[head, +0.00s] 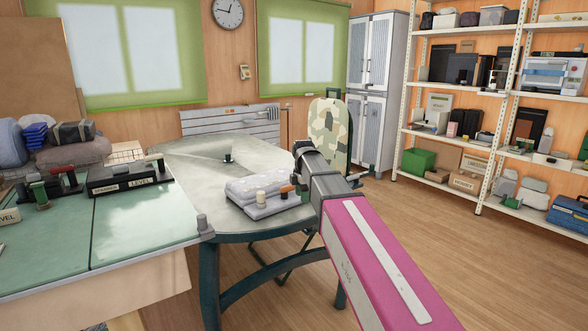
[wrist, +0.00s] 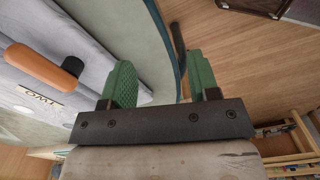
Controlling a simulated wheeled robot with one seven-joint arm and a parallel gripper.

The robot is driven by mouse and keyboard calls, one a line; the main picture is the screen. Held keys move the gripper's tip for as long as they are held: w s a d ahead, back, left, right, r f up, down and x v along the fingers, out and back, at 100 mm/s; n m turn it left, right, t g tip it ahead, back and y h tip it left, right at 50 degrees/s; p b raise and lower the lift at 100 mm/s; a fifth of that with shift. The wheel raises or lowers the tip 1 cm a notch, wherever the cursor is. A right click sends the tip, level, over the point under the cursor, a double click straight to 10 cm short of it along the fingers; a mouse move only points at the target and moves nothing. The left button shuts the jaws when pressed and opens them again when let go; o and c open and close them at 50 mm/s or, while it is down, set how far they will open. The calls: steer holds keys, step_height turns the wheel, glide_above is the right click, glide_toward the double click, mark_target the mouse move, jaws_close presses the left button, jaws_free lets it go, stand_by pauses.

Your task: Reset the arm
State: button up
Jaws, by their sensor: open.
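My gripper (wrist: 162,62) shows in the wrist view with its two green fingers apart and nothing between them. In the head view my pink arm reaches forward from the lower right, and its dark end is over the right edge of the round table (head: 185,160); the fingers are hard to make out there.
A green-topped workbench (head: 140,220) with black boxes and tools stands at the left. A camouflage-patterned object (head: 331,130) stands behind my gripper. Loaded shelves (head: 487,150) and a grey cabinet (head: 372,100) line the back and right. Wooden floor (head: 480,265) is clear at the right.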

steer(key=s+d+f+m, duration=0.7)
steer(key=s+f+m, duration=0.3)
steer(key=f, duration=0.3)
steer(key=s+d+f+m, duration=0.8)
steer(key=s+f+m, duration=0.3)
steer(key=f, duration=0.2)
steer(key=shift+d+f+m, duration=0.3)
steer(key=shift+f, duration=0.05)
